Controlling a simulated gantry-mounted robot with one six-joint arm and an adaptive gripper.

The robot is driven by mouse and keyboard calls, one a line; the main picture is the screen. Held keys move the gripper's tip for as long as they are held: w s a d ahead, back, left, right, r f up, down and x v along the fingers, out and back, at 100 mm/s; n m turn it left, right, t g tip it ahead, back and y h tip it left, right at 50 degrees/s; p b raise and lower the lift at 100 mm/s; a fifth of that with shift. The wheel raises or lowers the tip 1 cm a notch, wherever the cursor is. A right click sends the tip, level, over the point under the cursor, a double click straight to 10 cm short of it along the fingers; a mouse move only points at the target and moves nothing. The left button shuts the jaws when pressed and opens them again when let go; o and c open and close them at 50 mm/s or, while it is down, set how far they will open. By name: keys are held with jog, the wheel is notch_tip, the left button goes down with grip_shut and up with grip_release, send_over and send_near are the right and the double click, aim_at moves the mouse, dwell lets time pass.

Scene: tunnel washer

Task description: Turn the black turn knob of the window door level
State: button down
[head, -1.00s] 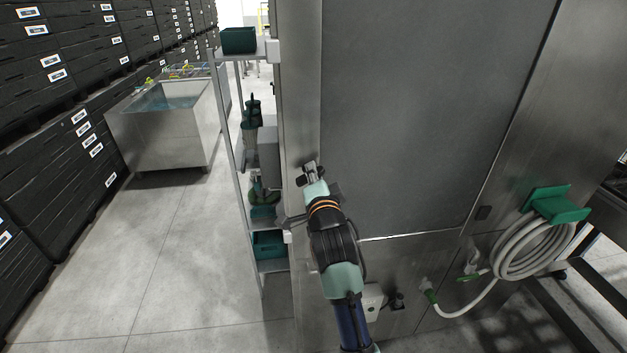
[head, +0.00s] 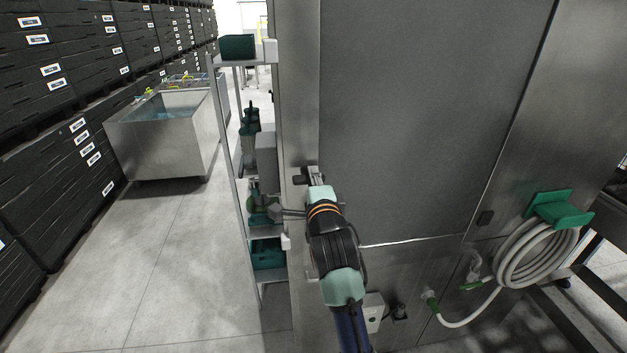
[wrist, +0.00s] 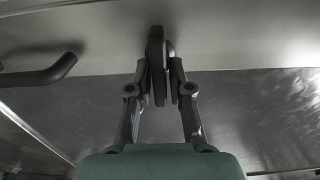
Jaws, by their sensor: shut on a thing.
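The black turn knob (wrist: 156,50) is at the top middle of the wrist view, a dark narrow bar standing out from the metal surface. My gripper (wrist: 161,78) is shut on it, one finger on each side. In the head view my gripper (head: 311,176) is at the left edge of the large grey door panel (head: 410,120). The knob is mostly hidden there by the fingers, so I cannot tell its exact angle from that view.
A dark bent handle (wrist: 42,75) stands out left of the knob in the wrist view. A metal shelf rack (head: 232,150) with green bins stands close left of the machine. A coiled hose (head: 525,258) hangs at right. Open floor (head: 185,270) lies at left.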

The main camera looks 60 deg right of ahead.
jog(key=c, duration=1.2)
grip_release()
jog(key=v, duration=1.2)
